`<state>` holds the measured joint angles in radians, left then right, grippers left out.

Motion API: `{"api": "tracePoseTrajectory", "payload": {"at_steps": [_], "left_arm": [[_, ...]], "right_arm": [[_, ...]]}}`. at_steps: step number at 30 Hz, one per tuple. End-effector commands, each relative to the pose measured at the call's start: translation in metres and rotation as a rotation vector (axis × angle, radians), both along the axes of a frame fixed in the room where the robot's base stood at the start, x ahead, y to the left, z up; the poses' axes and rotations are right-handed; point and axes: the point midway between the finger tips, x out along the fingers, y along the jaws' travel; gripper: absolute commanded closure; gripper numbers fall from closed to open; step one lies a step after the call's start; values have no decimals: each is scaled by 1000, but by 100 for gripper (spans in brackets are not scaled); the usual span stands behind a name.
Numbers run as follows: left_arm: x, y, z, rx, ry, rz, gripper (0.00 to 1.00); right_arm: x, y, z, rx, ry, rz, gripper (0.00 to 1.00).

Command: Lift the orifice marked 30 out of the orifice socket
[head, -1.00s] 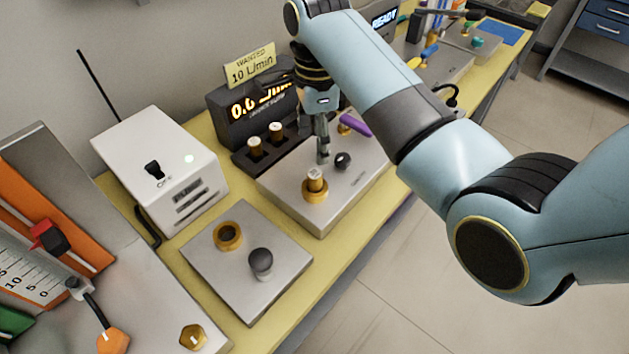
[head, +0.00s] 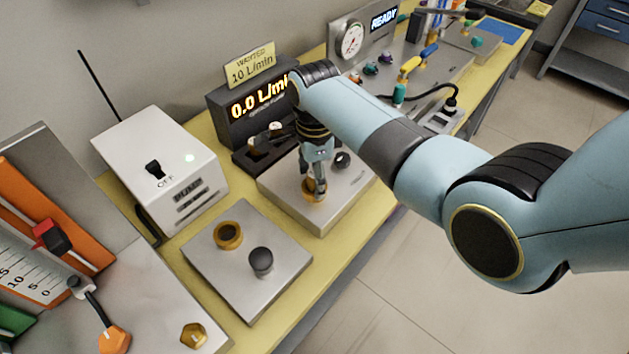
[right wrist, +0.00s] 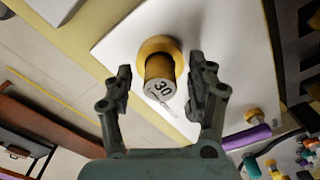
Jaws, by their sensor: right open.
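The orifice marked 30 (right wrist: 160,70) is a brass cylinder with a white cap. It stands in the round brass orifice socket (right wrist: 150,45) on a pale metal block. My right gripper (right wrist: 161,80) is open, with one finger on each side of the orifice and a gap to each in the right wrist view. In the head view my right gripper (head: 316,190) points down over the socket (head: 310,185) and hides most of the orifice. My left gripper is not in view.
A black knob (head: 343,160) stands on the same block, close to my right gripper. A dark rack with other orifices (head: 276,129) sits behind it, before the flow display (head: 260,100). A second plate (head: 245,290) with a brass ring and a grey knob lies at the front left.

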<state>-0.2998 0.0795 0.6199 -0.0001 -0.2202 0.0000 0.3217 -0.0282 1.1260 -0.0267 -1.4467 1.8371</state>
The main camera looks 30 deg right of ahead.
Motion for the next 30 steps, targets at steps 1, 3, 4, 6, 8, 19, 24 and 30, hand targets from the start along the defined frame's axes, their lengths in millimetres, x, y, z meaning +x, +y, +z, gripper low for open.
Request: {"api": "tracePoseTrajectory", "payload": {"at_steps": [1,3,4,6,8,19,24,30], "left_arm": [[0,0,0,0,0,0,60],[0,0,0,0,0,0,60],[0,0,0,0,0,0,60],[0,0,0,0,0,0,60],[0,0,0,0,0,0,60],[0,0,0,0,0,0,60],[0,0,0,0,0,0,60],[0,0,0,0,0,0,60]], "right_arm": [[0,0,0,0,0,0,43],[0,0,0,0,0,0,52],[0,0,0,0,0,0,56],[0,0,0,0,0,0,65],[0,0,0,0,0,0,73],[0,0,0,0,0,0,100],[0,0,2,0,0,0,100],[1,0,19,0,-4,0,100]]}}
